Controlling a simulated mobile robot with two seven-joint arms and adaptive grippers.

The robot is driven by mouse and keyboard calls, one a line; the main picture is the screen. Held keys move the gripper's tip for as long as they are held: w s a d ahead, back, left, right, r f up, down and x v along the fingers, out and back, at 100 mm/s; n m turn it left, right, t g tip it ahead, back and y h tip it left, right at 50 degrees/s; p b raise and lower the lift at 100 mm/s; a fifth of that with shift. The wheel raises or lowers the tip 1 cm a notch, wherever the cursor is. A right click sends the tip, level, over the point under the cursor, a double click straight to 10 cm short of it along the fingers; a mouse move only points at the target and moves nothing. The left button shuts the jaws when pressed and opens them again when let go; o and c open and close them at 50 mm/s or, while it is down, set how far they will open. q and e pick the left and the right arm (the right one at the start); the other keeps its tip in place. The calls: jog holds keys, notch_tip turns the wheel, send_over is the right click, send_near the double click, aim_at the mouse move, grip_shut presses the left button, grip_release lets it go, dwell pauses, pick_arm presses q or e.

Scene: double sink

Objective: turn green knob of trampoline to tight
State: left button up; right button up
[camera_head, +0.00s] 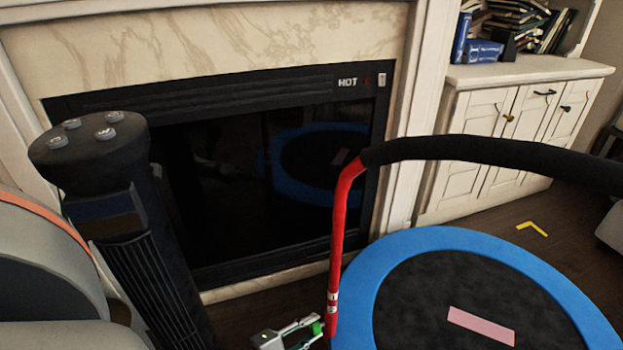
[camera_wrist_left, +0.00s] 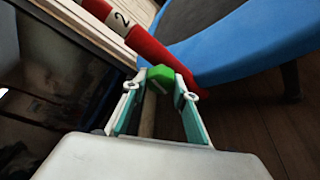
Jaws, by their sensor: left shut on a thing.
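The trampoline has a blue ring (camera_head: 400,246), a black mat and a red post (camera_head: 339,235) topped by a black padded handle bar (camera_head: 480,150). The green knob (camera_head: 317,328) sits low on the red post. In the left wrist view the green knob (camera_wrist_left: 160,75) lies between the fingertips, beside the red post (camera_wrist_left: 150,50). My left gripper (camera_head: 303,330) is at the post's lower end, shut on the knob; it also shows in the left wrist view (camera_wrist_left: 160,90). A white label with a number 2 (camera_wrist_left: 120,18) is on the post. My right gripper is not in view.
A fireplace with a dark glass front (camera_head: 270,190) stands behind the post. A white cabinet (camera_head: 500,120) with books on top is at the back right. A yellow corner mark (camera_head: 533,229) lies on the dark wood floor. A pink patch (camera_head: 481,326) is on the mat.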

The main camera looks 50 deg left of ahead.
pick_arm(q)
jog(key=shift+s+f+m+t+b, duration=0.1)
jog(key=shift+f+m+t+b, duration=0.15)
jog(key=shift+m+b, duration=0.25)
jog(key=shift+s+f+m+t+b, duration=0.1)
jog(key=shift+m+t+b, duration=0.15)
jog(key=shift+m+b, duration=0.25)
jog(key=m, duration=0.2)
jog(key=m+t, duration=0.1)
jog(key=m, duration=0.1)
jog(key=m+t+b, duration=0.1)
jog(key=m, duration=0.1)
jog(key=shift+w+r+y, duration=0.2)
jog(key=shift+r+y, duration=0.1)
jog(key=m+t+h, duration=0.1)
jog(key=m+t, duration=0.1)
jog(key=m, duration=0.2)
jog(key=shift+m, duration=0.3)
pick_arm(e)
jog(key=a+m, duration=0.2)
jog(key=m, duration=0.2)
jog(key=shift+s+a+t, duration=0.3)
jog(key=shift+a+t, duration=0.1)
pick_arm(q)
jog(key=shift+m, duration=0.4)
jog(key=o, duration=1.1)
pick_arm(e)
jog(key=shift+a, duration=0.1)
